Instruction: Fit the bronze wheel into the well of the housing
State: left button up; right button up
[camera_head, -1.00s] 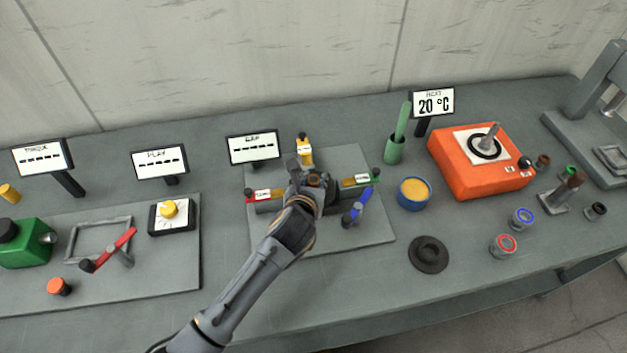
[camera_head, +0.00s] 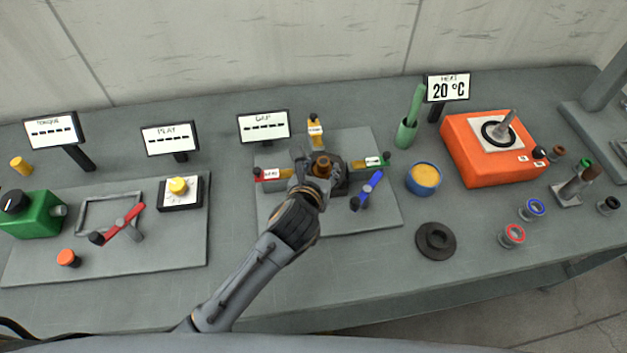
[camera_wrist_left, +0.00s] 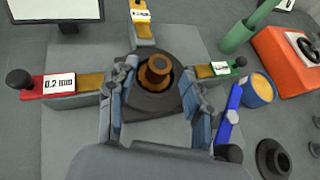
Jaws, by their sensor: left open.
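The bronze wheel (camera_head: 321,167), a small stepped brown piece, stands in the round dark opening of the housing (camera_head: 340,184). In the left wrist view the wheel (camera_wrist_left: 156,72) shows inside the well, with a dark gap around part of it; I cannot tell how deep it sits. The dark housing (camera_wrist_left: 150,104) is on a grey plate. My left gripper (camera_head: 315,177) is open over the housing, its fingers on either side of the wheel (camera_wrist_left: 153,90) and apart from it. My right gripper is not in view.
Around the housing are a red-ended gauge arm (camera_head: 270,174), a yellow one (camera_head: 315,130), a green one (camera_head: 375,161) and a blue lever (camera_head: 368,188). To the right are a blue cup (camera_head: 423,179), a black disc (camera_head: 436,240) and an orange heater (camera_head: 490,150).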

pick_arm(q)
jog(key=v, duration=0.7)
jog(key=shift+s+r+b, duration=0.2)
jog(key=shift+s+b, duration=0.15)
jog(key=shift+b, duration=0.1)
